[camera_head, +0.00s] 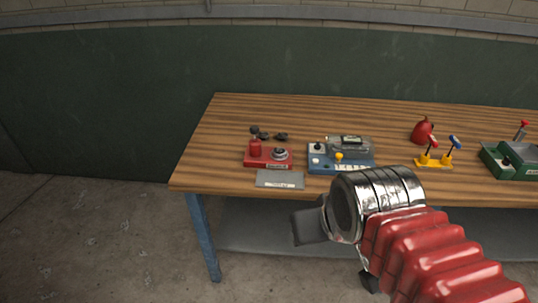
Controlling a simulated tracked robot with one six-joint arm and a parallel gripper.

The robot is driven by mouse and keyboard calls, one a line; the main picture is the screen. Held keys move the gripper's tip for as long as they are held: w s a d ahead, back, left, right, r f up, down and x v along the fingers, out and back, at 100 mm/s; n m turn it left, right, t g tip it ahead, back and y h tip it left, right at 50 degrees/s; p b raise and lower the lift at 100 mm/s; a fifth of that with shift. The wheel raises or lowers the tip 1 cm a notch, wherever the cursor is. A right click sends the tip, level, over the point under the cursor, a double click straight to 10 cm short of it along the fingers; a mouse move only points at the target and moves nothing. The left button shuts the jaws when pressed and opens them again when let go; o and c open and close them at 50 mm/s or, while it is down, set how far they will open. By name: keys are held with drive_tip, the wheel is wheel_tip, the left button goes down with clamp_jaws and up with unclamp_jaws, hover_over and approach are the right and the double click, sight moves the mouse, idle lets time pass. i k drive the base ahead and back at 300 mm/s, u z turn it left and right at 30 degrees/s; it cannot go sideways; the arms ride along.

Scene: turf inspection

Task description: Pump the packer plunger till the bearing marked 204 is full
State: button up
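A red base (268,163) sits at the left of the wooden bench, with a red upright knob (255,147) on its left and a round metal ring-like part (280,154) on its right. It may be the packer with a bearing, but I cannot read a 204 marking anywhere. Several small dark round pieces (281,136) lie behind it. My gripper (305,228) is a dark shape in front of the bench's front edge, right of and nearer than the red base, touching none of these things. Its fingers are not clear enough to tell open from shut.
A grey labelled plate (280,179) lies at the bench's front edge. Right of it stand a blue device (340,158) with a clear cover, a red dome (422,131), a yellow base with levers (434,162) and a green box (512,160). The bench's (215,150) left end is bare.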

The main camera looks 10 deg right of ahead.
sight(254, 129)
drive_tip(key=i, duration=1)
